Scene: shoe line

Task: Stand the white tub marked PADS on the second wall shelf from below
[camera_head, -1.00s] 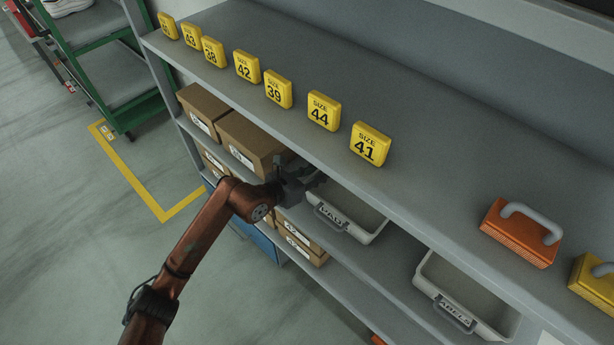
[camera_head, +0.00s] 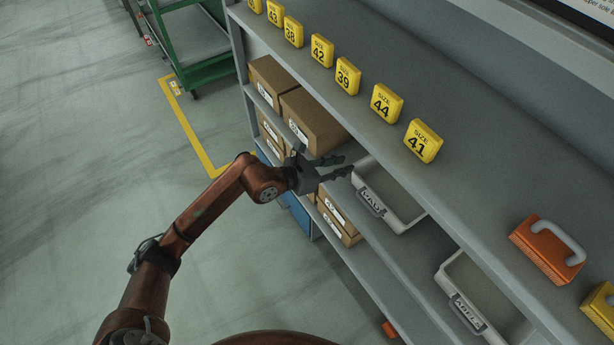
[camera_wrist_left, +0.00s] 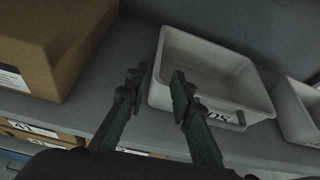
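The white tub marked PADS (camera_head: 401,219) stands on a shelf below the top board, to the right of the brown boxes. Its label faces the front. My left gripper (camera_head: 345,168) is at the shelf front, just left of the tub. In the left wrist view the tub (camera_wrist_left: 222,62) is upright and looks empty, and the fingers (camera_wrist_left: 157,84) are spread apart with nothing between them. One finger overlaps the tub's near left wall in this view; I cannot tell whether it touches. My right gripper is not in view.
Brown boxes (camera_head: 312,121) stand left of the tub, with more boxes (camera_head: 338,222) a shelf lower. A second white tub (camera_head: 462,306), its label partly cut off, stands to the right. Yellow size blocks (camera_head: 386,103) and an orange handled block (camera_head: 546,250) sit on the top board (camera_head: 475,165).

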